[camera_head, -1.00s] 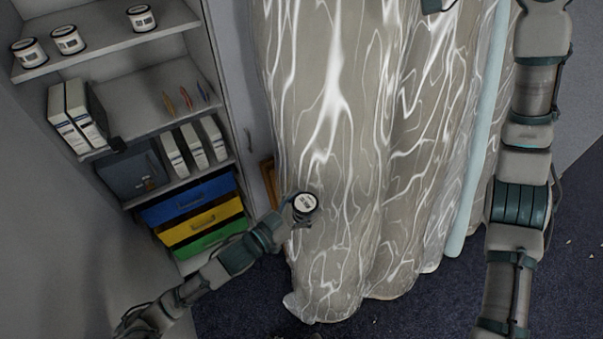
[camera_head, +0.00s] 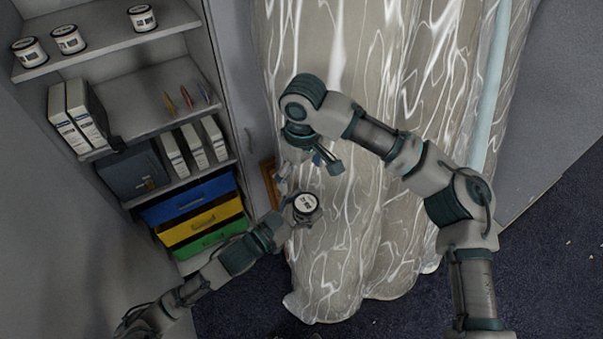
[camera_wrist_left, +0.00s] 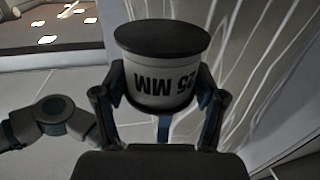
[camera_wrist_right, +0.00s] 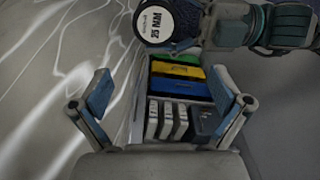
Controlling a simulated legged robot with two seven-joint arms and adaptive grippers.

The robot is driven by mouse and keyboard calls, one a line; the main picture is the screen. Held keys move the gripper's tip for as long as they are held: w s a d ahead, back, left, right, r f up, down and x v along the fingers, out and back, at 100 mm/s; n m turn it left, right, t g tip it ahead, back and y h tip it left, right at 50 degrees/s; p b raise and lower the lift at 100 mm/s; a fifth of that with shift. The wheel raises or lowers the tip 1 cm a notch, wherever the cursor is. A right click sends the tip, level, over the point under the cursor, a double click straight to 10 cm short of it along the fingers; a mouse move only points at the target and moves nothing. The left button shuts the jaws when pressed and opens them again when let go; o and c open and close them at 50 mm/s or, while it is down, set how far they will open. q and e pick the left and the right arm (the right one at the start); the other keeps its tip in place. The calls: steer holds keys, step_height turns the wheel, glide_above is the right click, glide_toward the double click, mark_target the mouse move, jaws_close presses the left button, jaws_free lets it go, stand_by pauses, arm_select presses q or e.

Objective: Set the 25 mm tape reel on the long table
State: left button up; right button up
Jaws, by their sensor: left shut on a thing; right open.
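In the head view my right arm partly hides the cloth.
A shelf unit (camera_head: 150,60) stands at left with several white reels (camera_head: 68,40) on top, binders (camera_head: 75,115), and blue, yellow and green drawers (camera_head: 203,222). A dark floor (camera_head: 240,300) shows below. The cloth carries no other objects that I see.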

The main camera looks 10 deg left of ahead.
mark_target(302, 202)
steer(key=f, duration=1.2)
steer(key=shift+s+d+f, duration=0.1)
steer(key=shift+d+f, duration=0.1)
steer(key=shift+f, duration=0.1)
steer(key=c, duration=1.2)
arm_select(q)
steer(key=o, duration=1.3)
arm_select(e)
steer(key=shift+c, duration=0.6)
arm_select(q)
steer(key=shift+o, duration=0.2)
